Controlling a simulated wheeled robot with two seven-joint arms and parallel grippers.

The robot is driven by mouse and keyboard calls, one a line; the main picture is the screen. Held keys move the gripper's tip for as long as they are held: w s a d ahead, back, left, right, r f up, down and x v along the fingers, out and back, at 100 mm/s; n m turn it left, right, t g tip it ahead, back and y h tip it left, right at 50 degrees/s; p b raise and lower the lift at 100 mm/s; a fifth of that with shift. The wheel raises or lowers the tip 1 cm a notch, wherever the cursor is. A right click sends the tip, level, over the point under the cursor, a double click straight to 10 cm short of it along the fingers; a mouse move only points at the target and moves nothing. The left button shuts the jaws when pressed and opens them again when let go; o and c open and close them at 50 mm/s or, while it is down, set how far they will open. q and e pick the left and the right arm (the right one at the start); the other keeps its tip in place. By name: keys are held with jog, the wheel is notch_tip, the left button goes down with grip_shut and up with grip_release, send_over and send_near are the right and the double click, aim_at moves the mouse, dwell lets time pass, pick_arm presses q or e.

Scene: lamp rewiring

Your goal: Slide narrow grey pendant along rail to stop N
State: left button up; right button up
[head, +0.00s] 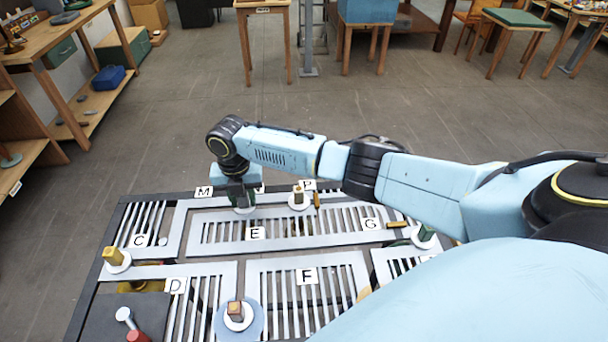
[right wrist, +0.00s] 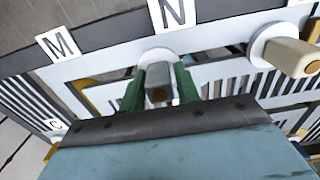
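The narrow grey pendant (right wrist: 158,92) stands upright in the rail panel, between the green fingers of my right gripper (right wrist: 162,88). The fingers look closed against its two sides. In the head view my right gripper (head: 241,200) reaches down over the pendant's round white base (head: 243,210) and hides most of the pendant. The label N (right wrist: 172,12) is on the dark rear edge just behind the pendant in the right wrist view; in the head view the gripper covers most of it. My left gripper is not in view.
A tan pendant (head: 298,195) stands right of my gripper, near label P (head: 308,185). Label M (head: 204,192) is to the left. A yellow pendant (head: 113,257), a green one (head: 425,235) and a brown one (head: 235,312) stand elsewhere on the slotted panel (head: 205,270).

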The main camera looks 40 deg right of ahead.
jog(key=o, duration=0.3)
notch_tip(320, 180, up, 13)
jog(key=shift+r+b, duration=0.2)
jog(key=shift+b, duration=0.65)
jog(key=shift+c, duration=0.6)
